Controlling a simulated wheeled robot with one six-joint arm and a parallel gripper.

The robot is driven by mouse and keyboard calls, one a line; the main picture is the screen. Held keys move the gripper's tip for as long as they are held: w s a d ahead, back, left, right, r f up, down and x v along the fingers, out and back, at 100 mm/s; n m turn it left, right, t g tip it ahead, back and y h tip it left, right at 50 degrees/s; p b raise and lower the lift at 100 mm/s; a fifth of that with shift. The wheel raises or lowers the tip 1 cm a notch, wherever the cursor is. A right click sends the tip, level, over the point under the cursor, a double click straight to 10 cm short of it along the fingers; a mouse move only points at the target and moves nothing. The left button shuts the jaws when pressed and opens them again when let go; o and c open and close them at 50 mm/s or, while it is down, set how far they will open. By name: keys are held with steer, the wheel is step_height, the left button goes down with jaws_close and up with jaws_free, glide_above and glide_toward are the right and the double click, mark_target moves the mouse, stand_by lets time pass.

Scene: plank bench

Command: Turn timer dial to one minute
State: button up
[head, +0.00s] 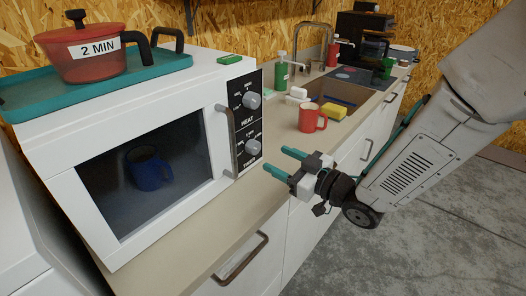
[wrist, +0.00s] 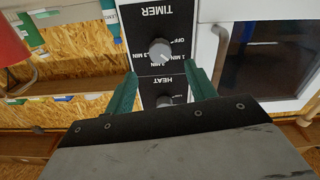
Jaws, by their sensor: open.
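The white microwave (head: 150,85) stands on the bench with its door shut and a blue mug (head: 148,168) behind the glass. Its black panel carries the grey HEAT dial (head: 251,100) above and the grey TIMER dial (head: 252,147) below. My gripper (head: 284,162) is open and empty, to the right of the TIMER dial and apart from it. In the wrist view the panel looks upside down. There the TIMER dial (wrist: 159,51) shows just beyond my open teal fingers (wrist: 163,76). I cannot tell the TIMER setting.
A red pot (head: 82,60) labelled "2 MIN" sits on a teal tray (head: 30,98) atop the microwave. The door handle (head: 228,140) stands out left of the dials. A red mug (head: 311,118) is on the counter. Clear floor lies to the right.

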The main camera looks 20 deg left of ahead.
mark_target(257, 149)
steer(key=x, duration=0.7)
steer(key=shift+a, duration=0.25)
steer(key=c, duration=1)
